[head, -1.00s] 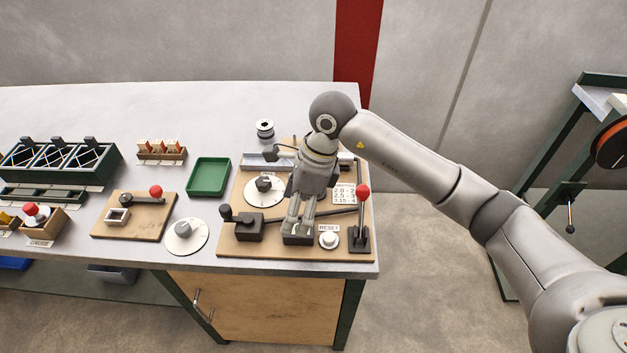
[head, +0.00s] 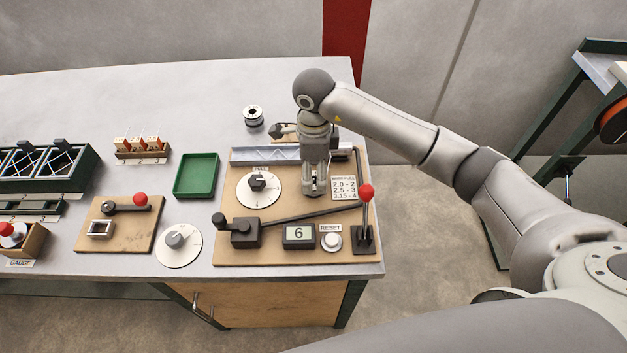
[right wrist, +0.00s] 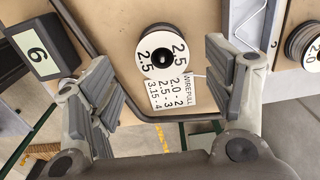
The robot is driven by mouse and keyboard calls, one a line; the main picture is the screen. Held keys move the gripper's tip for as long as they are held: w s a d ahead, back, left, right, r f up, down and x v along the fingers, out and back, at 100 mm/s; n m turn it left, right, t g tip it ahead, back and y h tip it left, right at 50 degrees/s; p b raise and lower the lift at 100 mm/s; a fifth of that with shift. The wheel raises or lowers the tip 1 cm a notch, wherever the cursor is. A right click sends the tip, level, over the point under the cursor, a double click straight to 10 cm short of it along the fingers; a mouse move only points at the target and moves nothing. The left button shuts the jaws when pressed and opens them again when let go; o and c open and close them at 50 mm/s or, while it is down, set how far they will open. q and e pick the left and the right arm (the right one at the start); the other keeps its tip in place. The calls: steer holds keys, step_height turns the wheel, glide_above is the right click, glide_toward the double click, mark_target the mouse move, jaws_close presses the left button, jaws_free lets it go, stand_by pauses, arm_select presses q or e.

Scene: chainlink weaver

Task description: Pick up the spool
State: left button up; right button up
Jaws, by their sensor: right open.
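A spool (right wrist: 161,57) with a white face marked 2.5 shows in the right wrist view, against the tan board beside the white WIREPULL card (right wrist: 175,92). My right gripper (right wrist: 165,95) is open, its fingers spread to either side of the view with the spool beyond and between them; I see no contact. In the head view the right gripper (head: 313,190) points down over the board, left of the card, and hides this spool. A black and white spool (head: 253,116) stands on the table behind the board. My left gripper is not in view.
Another spool (right wrist: 303,45) shows at the wrist view's right edge, past the metal rail (right wrist: 247,22). Near the gripper are a dial (head: 258,187), a display reading 6 (head: 299,233) and a red-knobbed lever (head: 366,192). A green tray (head: 196,176) is left.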

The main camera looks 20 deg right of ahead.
mark_target(314, 178)
step_height(314, 178, down, 4)
steer(key=shift+f+p, duration=0.2)
steer(key=shift+p, duration=0.8)
steer(key=shift+w+f, duration=0.1)
steer(key=shift+f, duration=0.1)
steer(key=c, duration=0.9)
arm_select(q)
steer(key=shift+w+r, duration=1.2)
arm_select(e)
steer(key=c, duration=0.4)
